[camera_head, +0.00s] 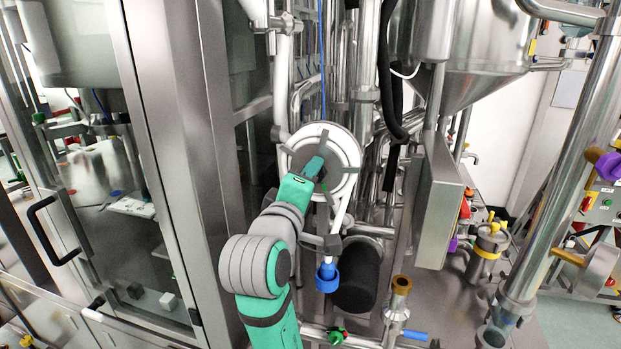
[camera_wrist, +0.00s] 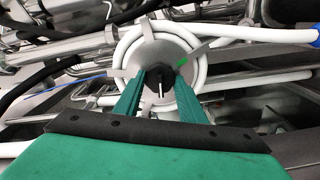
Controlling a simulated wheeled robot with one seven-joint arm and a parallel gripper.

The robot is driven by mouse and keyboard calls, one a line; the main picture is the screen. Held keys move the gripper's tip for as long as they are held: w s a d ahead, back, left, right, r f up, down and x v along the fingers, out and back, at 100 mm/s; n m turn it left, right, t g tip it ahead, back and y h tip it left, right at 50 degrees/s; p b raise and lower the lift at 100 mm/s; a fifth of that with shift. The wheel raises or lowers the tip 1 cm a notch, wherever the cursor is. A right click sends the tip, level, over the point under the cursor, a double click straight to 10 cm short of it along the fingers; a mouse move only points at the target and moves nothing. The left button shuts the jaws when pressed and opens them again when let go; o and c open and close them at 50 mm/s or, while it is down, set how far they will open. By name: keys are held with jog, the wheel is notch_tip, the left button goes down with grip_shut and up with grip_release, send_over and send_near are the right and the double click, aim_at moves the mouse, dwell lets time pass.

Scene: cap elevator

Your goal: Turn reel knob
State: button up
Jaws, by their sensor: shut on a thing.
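The reel is a round grey disc with a white hose wound around it (camera_head: 344,146), mounted upright among pipes in the middle of the head view. It also shows at the top middle of the wrist view (camera_wrist: 180,46). The reel knob (camera_wrist: 158,82) is a small black knob with a white mark at the disc's centre. My gripper (camera_wrist: 158,84) has its two green fingers on either side of the knob and is shut on it. In the head view my gripper (camera_head: 314,168) reaches the disc's centre and hides the knob. A short green mark (camera_wrist: 182,62) lies on the disc beside the knob.
A tall steel cabinet with a glass door (camera_head: 100,170) stands close on the left. A steel box (camera_head: 440,205) and a hopper (camera_head: 475,45) are on the right. A blue hose end (camera_head: 327,275) hangs below the reel, near a dark cylinder (camera_head: 358,276).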

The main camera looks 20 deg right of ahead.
dwell(0.4)
jog(key=o, duration=1)
jog(key=shift+o, duration=0.2)
jog(key=v, duration=1)
jog(key=shift+s+a, duration=0.25)
jog(key=shift+s, duration=0.1)
jog(key=shift+f, duration=0.1)
